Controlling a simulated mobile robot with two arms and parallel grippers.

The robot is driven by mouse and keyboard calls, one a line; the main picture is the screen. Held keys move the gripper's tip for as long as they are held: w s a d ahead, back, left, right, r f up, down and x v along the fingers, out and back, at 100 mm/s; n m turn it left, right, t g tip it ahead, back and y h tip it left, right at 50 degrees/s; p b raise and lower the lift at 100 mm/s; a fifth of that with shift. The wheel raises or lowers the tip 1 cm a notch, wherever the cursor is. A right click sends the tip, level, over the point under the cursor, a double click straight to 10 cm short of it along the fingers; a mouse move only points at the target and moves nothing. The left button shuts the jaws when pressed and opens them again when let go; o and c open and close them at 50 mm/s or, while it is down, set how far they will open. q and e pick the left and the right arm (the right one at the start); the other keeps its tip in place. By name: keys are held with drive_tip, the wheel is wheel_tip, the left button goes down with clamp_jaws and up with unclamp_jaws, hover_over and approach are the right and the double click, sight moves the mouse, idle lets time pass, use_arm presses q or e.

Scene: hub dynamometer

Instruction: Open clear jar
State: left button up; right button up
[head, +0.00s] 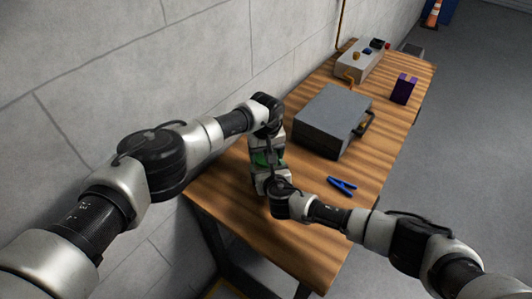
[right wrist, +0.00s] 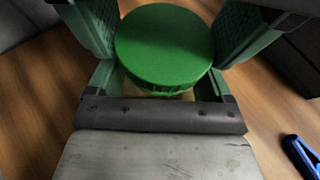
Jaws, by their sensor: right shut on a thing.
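A round green lid (right wrist: 165,45) with a ridged side sits between the padded fingers of my right gripper (right wrist: 165,60) in the right wrist view. In the head view a small bit of green lid (head: 264,159) shows between my two grippers. My right gripper (head: 267,170) is shut on the jar under or at this lid; I cannot tell whether the fingers press on lid or body. The jar's clear body is hidden. My left gripper (head: 271,147) is just behind the lid in the head view; its fingers are too hidden to judge.
The jar is at the near left part of the wooden table (head: 310,235), by the block wall. A grey case (head: 332,115), blue clamp-like tool (head: 342,186), purple object (head: 404,88) and grey box (head: 360,62) with knobs also stand there. The table's near right is clear.

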use_arm(q)
drive_tip(key=n, duration=0.6)
drive_tip(key=o, duration=1)
